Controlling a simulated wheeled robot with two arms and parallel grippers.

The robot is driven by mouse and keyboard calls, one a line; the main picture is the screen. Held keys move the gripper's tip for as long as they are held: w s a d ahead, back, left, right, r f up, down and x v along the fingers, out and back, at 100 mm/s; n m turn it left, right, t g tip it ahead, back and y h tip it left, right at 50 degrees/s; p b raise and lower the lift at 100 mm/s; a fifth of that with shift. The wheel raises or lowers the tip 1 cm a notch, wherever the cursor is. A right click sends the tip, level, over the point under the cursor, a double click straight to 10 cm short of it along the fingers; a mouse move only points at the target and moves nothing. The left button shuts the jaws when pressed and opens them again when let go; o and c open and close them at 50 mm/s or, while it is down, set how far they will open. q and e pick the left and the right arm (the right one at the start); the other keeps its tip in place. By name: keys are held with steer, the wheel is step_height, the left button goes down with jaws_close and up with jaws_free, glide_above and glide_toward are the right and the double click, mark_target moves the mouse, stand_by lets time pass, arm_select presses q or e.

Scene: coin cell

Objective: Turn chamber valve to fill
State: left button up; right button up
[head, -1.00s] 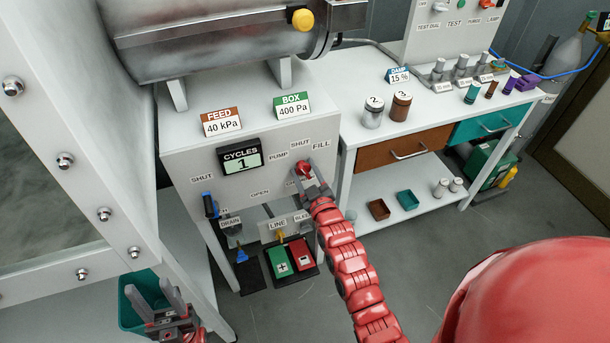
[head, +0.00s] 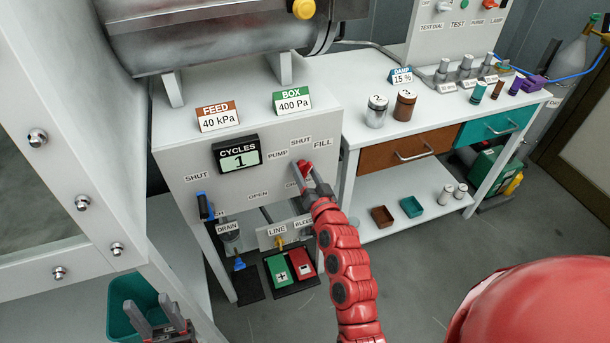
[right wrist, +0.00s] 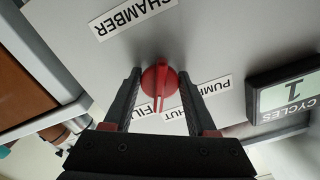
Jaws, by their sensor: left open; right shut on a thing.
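The chamber valve is a red knob (right wrist: 159,84) on the front panel of the grey cabinet. Its bar points toward the SHUT label, between PUMP and FILL, in the upside-down right wrist view. The knob (head: 304,168) is partly hidden by the fingers in the head view. My right gripper (head: 313,178) is at the panel, shut on the red knob, with one finger on each side of it (right wrist: 160,78). My left gripper (head: 153,307) is open and empty at the lower left, in front of a teal bin.
The CYCLES display (head: 237,155) reads 1, left of the knob. A blue-handled valve (head: 205,205) sits at the panel's left edge. A side table (head: 365,145) with jars stands right; open floor lies in front.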

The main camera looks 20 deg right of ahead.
steer(key=m+b, duration=0.1)
steer(key=m, duration=0.3)
stand_by(0.6)
steer(key=o, duration=1.4)
steer(key=shift+c, duration=0.2)
steer(key=s, duration=1.7)
steer(key=shift+s+d, duration=0.2)
steer(key=shift+d, duration=0.05)
